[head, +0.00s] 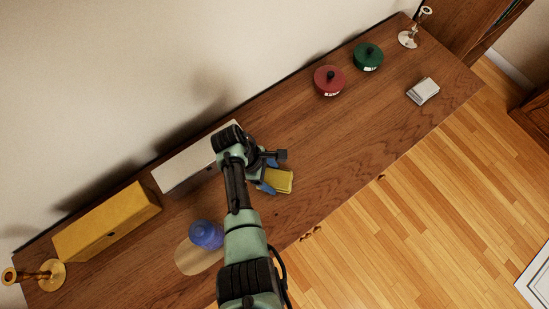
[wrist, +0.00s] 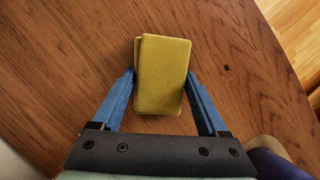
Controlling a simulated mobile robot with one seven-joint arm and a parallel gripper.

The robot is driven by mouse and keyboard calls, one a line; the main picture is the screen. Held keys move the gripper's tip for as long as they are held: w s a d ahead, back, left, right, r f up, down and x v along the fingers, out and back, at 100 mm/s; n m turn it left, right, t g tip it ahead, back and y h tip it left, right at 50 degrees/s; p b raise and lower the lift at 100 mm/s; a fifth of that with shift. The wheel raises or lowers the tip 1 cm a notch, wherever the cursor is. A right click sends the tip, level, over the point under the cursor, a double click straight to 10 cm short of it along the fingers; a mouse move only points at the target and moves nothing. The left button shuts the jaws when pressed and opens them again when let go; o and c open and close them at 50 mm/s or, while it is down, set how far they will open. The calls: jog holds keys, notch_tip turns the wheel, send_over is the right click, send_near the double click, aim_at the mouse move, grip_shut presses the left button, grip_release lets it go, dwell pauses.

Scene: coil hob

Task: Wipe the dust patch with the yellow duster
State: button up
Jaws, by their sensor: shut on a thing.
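The yellow duster (wrist: 163,75) is a flat, rounded block between the two blue fingers of my gripper (wrist: 160,95) in the wrist view. The fingers press on its two sides. In the head view the duster (head: 279,181) shows at the end of my gripper (head: 268,186), over the wooden tabletop, near the middle. I cannot tell whether it touches the wood. A pale tan oval patch (head: 190,257) lies on the wood at the lower left, partly behind the blue object; I cannot tell if it is the dust patch. No other patch is plain.
A blue rounded object (head: 206,235) stands by the oval. A yellow box (head: 107,221) and a white box (head: 188,167) line the wall. The wood between is clear.

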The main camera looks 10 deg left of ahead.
notch_tip(320, 180, up, 3)
jog(key=shift+f+p, duration=0.2)
jog(key=shift+p, duration=0.15)
jog(key=shift+w+d+r+p, duration=0.15)
jog(key=shift+d+r+p, duration=0.05)
jog(key=shift+r+p, duration=2.3)
jog(key=shift+r, duration=0.1)
